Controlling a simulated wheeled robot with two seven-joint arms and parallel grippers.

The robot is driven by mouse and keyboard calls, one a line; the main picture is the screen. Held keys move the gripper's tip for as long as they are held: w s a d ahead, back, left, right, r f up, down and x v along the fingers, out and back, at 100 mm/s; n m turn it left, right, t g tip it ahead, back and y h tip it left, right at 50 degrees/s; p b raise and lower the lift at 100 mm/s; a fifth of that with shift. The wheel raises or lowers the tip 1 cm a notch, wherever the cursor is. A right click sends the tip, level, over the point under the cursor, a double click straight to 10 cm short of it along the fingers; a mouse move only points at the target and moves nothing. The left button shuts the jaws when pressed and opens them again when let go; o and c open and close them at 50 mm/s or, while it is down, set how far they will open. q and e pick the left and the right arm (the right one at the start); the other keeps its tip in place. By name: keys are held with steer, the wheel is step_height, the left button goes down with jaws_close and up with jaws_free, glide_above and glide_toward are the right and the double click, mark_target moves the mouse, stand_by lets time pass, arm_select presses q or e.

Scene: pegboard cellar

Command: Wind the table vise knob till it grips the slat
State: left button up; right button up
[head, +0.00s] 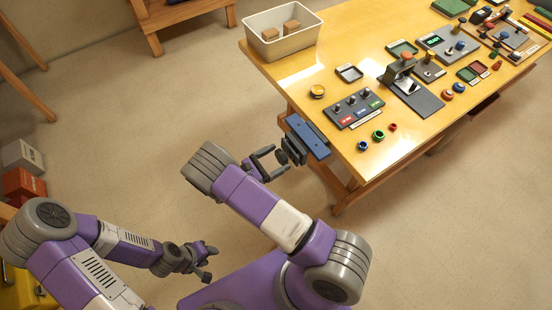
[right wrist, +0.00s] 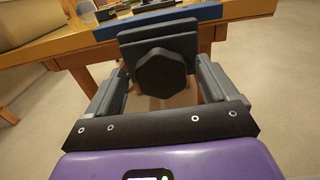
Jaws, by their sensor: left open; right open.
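The table vise shows at the table's near left edge, with a blue block (head: 307,136) and dark plates (head: 296,147) in front of it. In the right wrist view, its dark faceted knob (right wrist: 161,76) faces me, in front of a dark upright plate (right wrist: 158,42) and the blue block (right wrist: 160,20). My right gripper (head: 274,162) is open, with one finger on each side of the knob. Gaps show between fingers and knob. I cannot make out a separate slat between the vise plates. My left gripper (head: 206,262) is open and empty, low and away from the table.
The wooden table (head: 395,150) carries a switch panel (head: 354,108), a dark stand (head: 412,96), small coloured rings and trays. A cream bin (head: 284,42) with brown blocks stands at its far left corner.

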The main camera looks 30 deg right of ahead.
steer(key=shift+d, duration=0.15)
steer(key=c, duration=1.1)
steer(key=shift+o, duration=0.2)
